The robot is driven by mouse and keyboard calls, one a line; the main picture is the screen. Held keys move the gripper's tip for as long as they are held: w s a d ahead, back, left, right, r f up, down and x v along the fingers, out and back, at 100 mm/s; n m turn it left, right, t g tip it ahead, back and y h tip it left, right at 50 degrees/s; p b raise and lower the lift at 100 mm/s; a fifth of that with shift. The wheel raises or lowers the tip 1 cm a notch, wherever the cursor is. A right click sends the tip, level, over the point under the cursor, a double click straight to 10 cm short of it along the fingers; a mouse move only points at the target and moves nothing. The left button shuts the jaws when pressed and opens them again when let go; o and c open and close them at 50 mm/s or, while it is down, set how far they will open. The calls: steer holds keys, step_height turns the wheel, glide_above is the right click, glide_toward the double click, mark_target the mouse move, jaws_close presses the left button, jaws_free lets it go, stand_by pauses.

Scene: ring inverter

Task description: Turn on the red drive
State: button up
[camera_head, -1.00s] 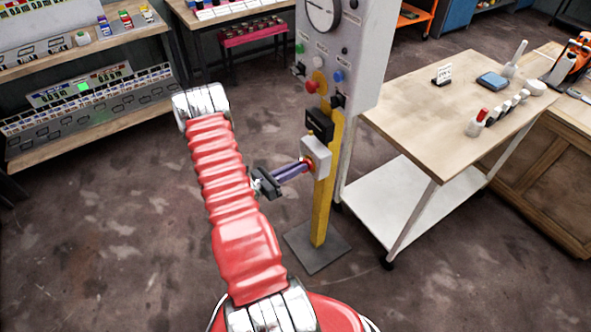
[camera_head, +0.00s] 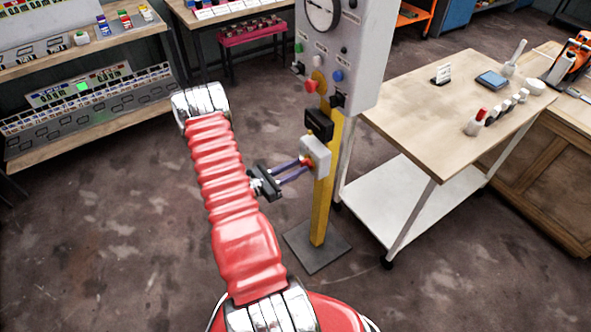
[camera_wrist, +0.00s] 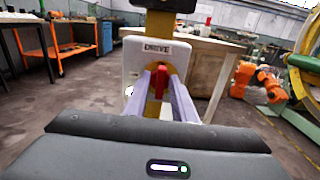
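The red drive switch (camera_wrist: 158,82) sits on a white box labelled DRIVE (camera_wrist: 131,62) in the wrist view. Its red handle stands upright there. In the head view, the white box (camera_head: 317,153) is on the yellow post, with a bit of red (camera_head: 306,161) at its face. My gripper (camera_head: 303,167) reaches toward the box from the left, with its purple fingers spread apart. In the wrist view, the fingers of my gripper (camera_wrist: 162,88) lie on either side of the red handle, with gaps visible. Whether the tips touch the box is unclear.
A black box (camera_head: 319,124) is just above the drive box on the yellow post (camera_head: 323,205). A grey panel (camera_head: 350,60) with a dial and buttons is above. A wooden-topped trolley (camera_head: 430,115) stands to the right. The floor at left is clear.

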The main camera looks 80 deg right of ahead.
steer(key=shift+o, duration=0.5)
steer(key=shift+w+a, duration=0.1)
steer(key=shift+a, duration=0.05)
steer(key=v, duration=1.3)
steer(key=shift+w+a, duration=0.2)
steer(key=shift+f, duration=0.15)
